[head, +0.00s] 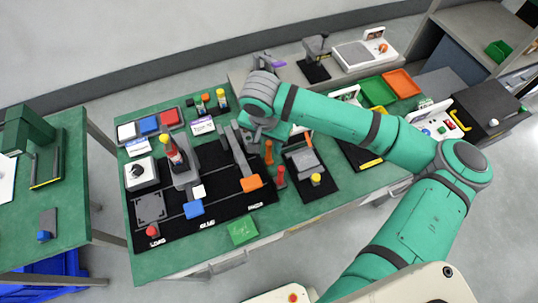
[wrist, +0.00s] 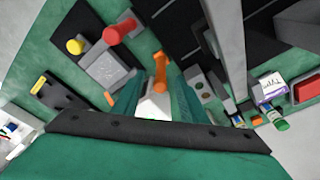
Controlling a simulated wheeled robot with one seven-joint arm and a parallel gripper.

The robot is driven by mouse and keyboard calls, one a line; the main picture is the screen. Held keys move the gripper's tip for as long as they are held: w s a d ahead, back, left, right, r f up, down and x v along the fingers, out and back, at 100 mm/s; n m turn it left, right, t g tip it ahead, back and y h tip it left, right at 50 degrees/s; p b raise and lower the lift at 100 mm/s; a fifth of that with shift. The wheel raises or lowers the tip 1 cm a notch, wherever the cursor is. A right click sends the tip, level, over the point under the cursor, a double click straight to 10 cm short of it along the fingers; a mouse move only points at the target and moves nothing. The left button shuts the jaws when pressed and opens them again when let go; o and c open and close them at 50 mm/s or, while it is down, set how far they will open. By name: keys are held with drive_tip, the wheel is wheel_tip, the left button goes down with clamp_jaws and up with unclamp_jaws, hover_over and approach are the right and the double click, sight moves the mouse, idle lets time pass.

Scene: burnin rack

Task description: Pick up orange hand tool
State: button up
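An upright orange hand tool (head: 269,150) stands on the green bench, just beside a black mat with grey fixtures. My gripper (head: 262,132) is low over the bench beside the tool, partly hidden by my arm in the head view. Its teal fingers look apart, with the orange tool near the gap between them. I cannot tell whether they touch it.
A red-knobbed post (head: 281,175) stands close by the tool. A dark fixture with a yellow knob (head: 316,179) is to its right. A grey lever with an orange end (head: 251,183) lies to its left. Orange and green trays (head: 401,83) stand at the back right.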

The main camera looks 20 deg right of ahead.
drive_tip(key=shift+w+d+f, duration=0.1)
drive_tip(key=shift+f, duration=0.65)
drive_tip(key=shift+c, duration=0.6)
drive_tip(key=shift+w, duration=0.15)
clamp_jaws()
drive_tip(key=shift+d, duration=0.15)
drive_tip(key=shift+r, duration=0.1)
